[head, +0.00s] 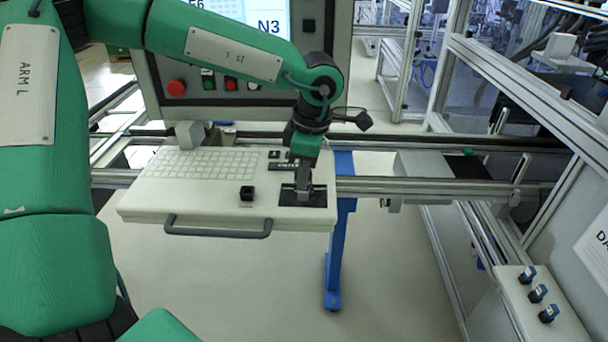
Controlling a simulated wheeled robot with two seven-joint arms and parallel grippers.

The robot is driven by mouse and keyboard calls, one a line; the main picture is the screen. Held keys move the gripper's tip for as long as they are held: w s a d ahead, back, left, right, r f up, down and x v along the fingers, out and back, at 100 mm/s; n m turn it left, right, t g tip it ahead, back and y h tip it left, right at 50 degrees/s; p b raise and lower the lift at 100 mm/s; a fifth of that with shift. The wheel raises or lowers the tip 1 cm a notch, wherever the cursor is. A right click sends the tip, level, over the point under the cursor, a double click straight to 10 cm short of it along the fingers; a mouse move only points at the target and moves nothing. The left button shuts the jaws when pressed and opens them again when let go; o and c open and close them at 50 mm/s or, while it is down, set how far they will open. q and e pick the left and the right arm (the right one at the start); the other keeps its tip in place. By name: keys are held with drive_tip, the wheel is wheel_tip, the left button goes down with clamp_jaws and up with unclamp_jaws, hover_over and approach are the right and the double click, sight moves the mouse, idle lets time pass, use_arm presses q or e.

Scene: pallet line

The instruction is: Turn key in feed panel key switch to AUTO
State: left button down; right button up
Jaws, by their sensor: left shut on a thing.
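My left gripper (303,191) points down at a black plate (318,198) at the right end of a white keyboard panel (150,207). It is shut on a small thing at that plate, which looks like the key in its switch. The fingers hide the key, so its angle and the AUTO mark cannot be read. My right gripper is not in view.
Behind stands a console with a red button (176,88) and a screen (265,17). A box with blue-black knobs (538,293) is at lower right.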

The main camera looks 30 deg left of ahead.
use_arm(q)
drive_tip(key=m+b, duration=0.2)
drive_tip(key=m, duration=0.2)
drive_tip(key=shift+f+t, duration=0.1)
drive_tip(key=shift+t, duration=0.2)
drive_tip(key=m+b, duration=0.1)
drive_tip(key=m, duration=0.2)
drive_tip(key=shift+s, duration=0.1)
drive_tip(key=c, duration=1)
unclamp_jaws()
drive_tip(key=shift+r, duration=0.25)
drive_tip(key=shift+r+p, duration=1.6)
drive_tip(key=shift+r, duration=1.8)
